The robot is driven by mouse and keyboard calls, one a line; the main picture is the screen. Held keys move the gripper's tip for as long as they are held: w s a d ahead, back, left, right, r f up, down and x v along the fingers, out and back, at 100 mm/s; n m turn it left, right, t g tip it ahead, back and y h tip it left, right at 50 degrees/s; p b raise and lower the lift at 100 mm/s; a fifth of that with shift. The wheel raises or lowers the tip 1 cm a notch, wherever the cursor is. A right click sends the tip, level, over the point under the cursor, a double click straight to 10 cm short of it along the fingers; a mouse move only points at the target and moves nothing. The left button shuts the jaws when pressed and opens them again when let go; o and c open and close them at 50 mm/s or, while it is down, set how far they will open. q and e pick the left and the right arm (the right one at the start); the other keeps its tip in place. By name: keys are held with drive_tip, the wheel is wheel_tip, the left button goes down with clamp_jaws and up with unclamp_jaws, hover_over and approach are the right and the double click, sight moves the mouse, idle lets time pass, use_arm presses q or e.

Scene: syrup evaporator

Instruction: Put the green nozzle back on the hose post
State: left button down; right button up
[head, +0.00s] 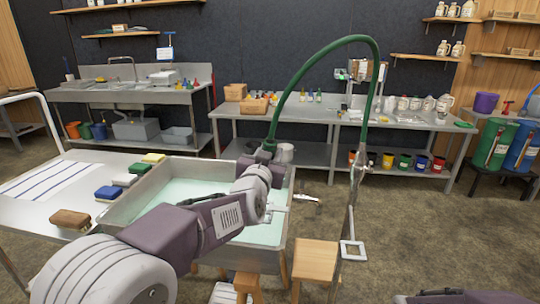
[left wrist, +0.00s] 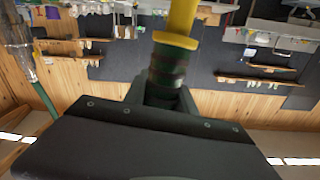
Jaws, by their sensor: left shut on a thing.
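My left gripper (head: 262,156) is shut on the green nozzle (left wrist: 166,68), over the far end of the steel basin. In the left wrist view the nozzle's dark green body sits between the fingers, with a yellow part (left wrist: 181,18) beyond it. In the head view the nozzle is mostly hidden by my gripper. The green hose (head: 322,52) rises from it and arches over to the hose post (head: 354,205), a metal upright right of the basin. A square bracket (head: 352,251) is low on the post. My right gripper is not in view.
The steel basin (head: 290,222) holds pale green liquid. A table (head: 30,215) with colored blocks stands at left. A wooden stool (head: 316,254) is beside the post. A long bench (head: 315,117) with bottles and cans runs behind. Floor at right is open.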

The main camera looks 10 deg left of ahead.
use_arm(q)
drive_tip(key=n+g+p, duration=0.1)
drive_tip(key=p, duration=0.1)
drive_tip(key=shift+r+n+p, duration=0.1)
drive_tip(key=shift+n+p, duration=0.2)
drive_tip(key=shift+p, duration=0.05)
drive_tip(key=shift+f, duration=0.2)
idle(0.3)
